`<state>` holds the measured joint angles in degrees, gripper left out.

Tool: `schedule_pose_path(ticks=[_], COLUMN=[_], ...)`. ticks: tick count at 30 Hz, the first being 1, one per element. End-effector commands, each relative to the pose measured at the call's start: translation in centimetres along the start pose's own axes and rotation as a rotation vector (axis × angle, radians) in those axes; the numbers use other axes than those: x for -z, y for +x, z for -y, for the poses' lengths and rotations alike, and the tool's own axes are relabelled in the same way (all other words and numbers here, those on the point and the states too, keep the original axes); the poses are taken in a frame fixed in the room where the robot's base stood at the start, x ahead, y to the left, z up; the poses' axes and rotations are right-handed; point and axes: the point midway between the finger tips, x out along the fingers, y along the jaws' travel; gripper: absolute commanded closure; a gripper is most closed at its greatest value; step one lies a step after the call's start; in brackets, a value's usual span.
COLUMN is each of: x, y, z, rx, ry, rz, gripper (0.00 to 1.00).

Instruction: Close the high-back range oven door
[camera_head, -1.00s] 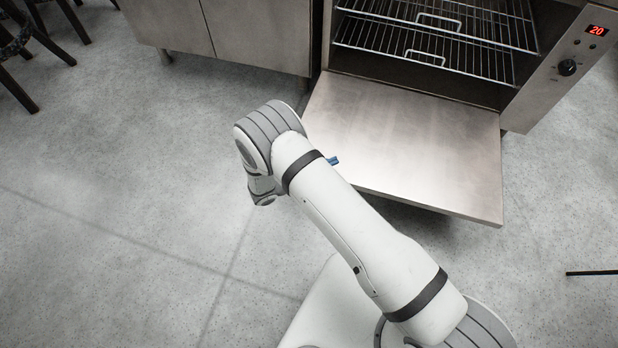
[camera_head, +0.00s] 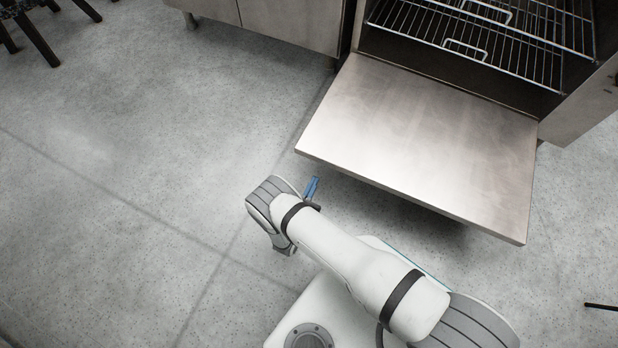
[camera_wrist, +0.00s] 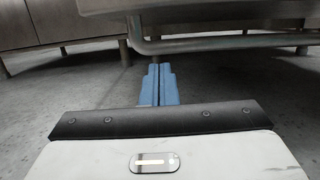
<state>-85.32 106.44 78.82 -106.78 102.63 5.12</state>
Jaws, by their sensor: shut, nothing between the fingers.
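The oven door (camera_head: 425,150) is a flat steel panel, folded down open and about level in front of the oven (camera_head: 575,120). My gripper (camera_head: 312,187) is off the door's near left corner in the head view, apart from it in that picture. In the wrist view its blue fingers (camera_wrist: 158,84) are together, with nothing between them. A bent metal tube, which looks like the door handle (camera_wrist: 225,43), runs across beyond the fingertips, below a pale panel edge that appears to be the door (camera_wrist: 215,8). Whether the fingers touch the tube cannot be told.
Wire racks (camera_head: 480,55) are inside the open oven. A steel cabinet (camera_head: 290,22) stands left of the oven. Dark chair legs (camera_head: 35,35) show at the far left. The grey floor left of my arm is clear. A thin dark bar (camera_head: 602,307) lies at the right edge.

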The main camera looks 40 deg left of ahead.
Motion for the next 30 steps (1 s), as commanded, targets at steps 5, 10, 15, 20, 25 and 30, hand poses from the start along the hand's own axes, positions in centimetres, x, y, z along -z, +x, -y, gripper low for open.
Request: schedule_pose_path(ticks=[5,10,15,20,25,30], x=[0.3,-1.7,-3.2,-3.9,-3.9,-4.0], y=[4.1,5.4,5.7,5.9,5.8,5.7], z=[0.1,-0.1,-0.1,-0.1,-0.1,-0.2], rx=[0.005,-0.001,-0.001,-0.002,-0.002,-0.006], ry=[0.001,0.0,0.0,0.0,0.0,0.002], rz=[0.0,0.0,0.0,0.0,0.0,-0.001], gripper=[1.0,1.0,1.0,1.0,1.0,1.0])
